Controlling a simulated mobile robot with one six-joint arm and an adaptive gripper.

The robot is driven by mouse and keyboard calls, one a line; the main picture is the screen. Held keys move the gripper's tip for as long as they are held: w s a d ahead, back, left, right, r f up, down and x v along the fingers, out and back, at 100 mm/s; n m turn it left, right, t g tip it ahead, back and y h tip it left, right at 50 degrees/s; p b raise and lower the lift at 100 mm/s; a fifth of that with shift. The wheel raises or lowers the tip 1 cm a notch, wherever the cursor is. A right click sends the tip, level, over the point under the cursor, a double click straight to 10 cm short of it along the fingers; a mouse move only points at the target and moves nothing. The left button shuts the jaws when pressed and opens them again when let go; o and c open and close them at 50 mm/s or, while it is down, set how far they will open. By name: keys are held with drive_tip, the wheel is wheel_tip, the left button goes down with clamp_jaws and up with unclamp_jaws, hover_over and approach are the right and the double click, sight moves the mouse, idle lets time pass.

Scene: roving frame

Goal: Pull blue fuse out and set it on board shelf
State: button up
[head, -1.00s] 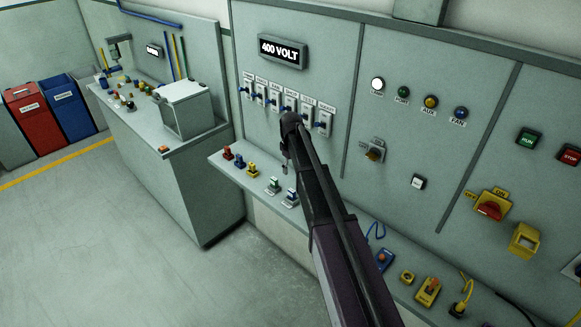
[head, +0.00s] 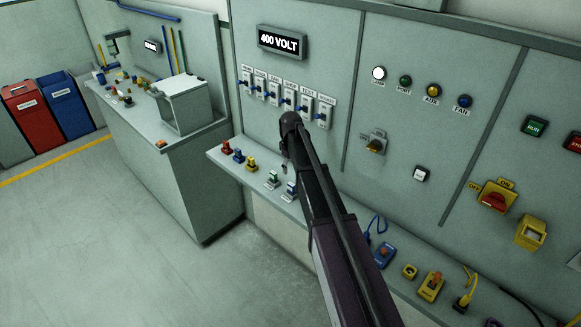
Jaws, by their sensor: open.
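The board shelf (head: 258,180) runs along the foot of the grey panel. A blue fuse-like piece (head: 239,157) stands on it between a red piece (head: 226,147) and a yellow one (head: 251,164). Farther right, a green piece (head: 273,179) and another blue piece (head: 291,187) sit on pale bases. I cannot tell which blue piece is the task's fuse. My arm hides part of the shelf.
A row of labelled switches (head: 289,98) is under the 400 VOLT sign (head: 281,42). A rotary switch (head: 375,143) protrudes from the panel. Several devices, including a yellow box (head: 431,286), stand farther right on the shelf. A workbench (head: 165,143) is at left; the floor before it is clear.

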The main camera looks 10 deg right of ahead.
sight(291, 183)
drive_tip(key=shift+f+b, duration=5.05)
drive_tip(key=shift+f, duration=0.3)
drive_tip(key=shift+c, duration=0.2)
clamp_jaws()
drive_tip(key=shift+r, duration=0.2)
drive_tip(key=shift+r+p, duration=0.5)
drive_tip(key=shift+p, duration=0.25)
drive_tip(key=shift+r+p, duration=0.65)
drive_tip(key=shift+r, duration=0.05)
drive_tip(key=shift+r+p, duration=0.7)
